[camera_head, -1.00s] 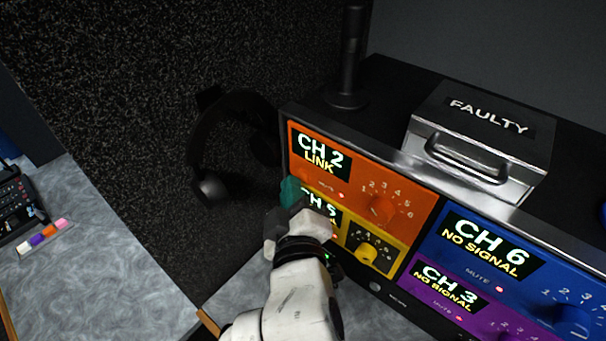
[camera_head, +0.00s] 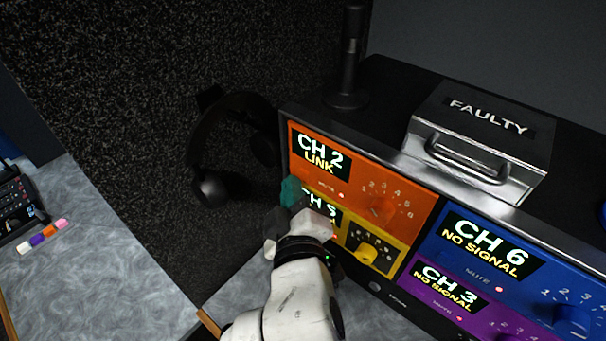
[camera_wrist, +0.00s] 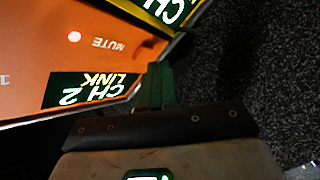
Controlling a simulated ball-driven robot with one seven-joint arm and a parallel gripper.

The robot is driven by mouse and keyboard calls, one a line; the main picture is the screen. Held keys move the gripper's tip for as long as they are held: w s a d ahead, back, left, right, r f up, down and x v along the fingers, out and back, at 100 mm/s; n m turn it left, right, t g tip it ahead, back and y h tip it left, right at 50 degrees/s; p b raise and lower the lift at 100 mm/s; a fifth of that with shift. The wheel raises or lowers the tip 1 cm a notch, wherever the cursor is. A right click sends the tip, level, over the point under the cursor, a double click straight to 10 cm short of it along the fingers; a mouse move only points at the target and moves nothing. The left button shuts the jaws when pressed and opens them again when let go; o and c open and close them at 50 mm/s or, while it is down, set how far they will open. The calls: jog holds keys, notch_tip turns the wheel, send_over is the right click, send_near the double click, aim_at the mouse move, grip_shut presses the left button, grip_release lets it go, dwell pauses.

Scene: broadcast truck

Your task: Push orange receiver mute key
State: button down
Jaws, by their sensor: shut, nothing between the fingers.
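The orange receiver (camera_head: 365,180) is the upper left unit in the rack, with a screen reading CH 2 LINK (camera_head: 320,155). In the wrist view its orange face (camera_wrist: 60,60) appears upside down, with a MUTE label (camera_wrist: 110,43) and a lit red light (camera_wrist: 74,36). A small orange mute key (camera_wrist: 143,51) sits beside the label, partly hidden by my fingers. My gripper (camera_head: 290,190) is shut and empty, its green fingertips (camera_wrist: 155,75) at the receiver's left edge, close to the key. I cannot tell whether they touch it.
The yellow CH 5 receiver (camera_head: 378,247) lies just below, partly behind my gripper. Blue (camera_head: 490,260) and purple (camera_head: 450,295) receivers are to the right. Headphones (camera_head: 215,150) hang on the wall to the left. A FAULTY box (camera_head: 480,140) and a microphone (camera_head: 350,70) stand on top.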

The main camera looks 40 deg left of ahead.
jog(key=shift+w, duration=0.5)
dwell(0.3)
jog(key=shift+s, duration=0.55)
jog(key=s+b, duration=0.1)
jog(key=s, duration=0.5)
jog(key=shift+a+b, duration=0.2)
jog(key=shift+b, duration=0.2)
dwell(0.6)
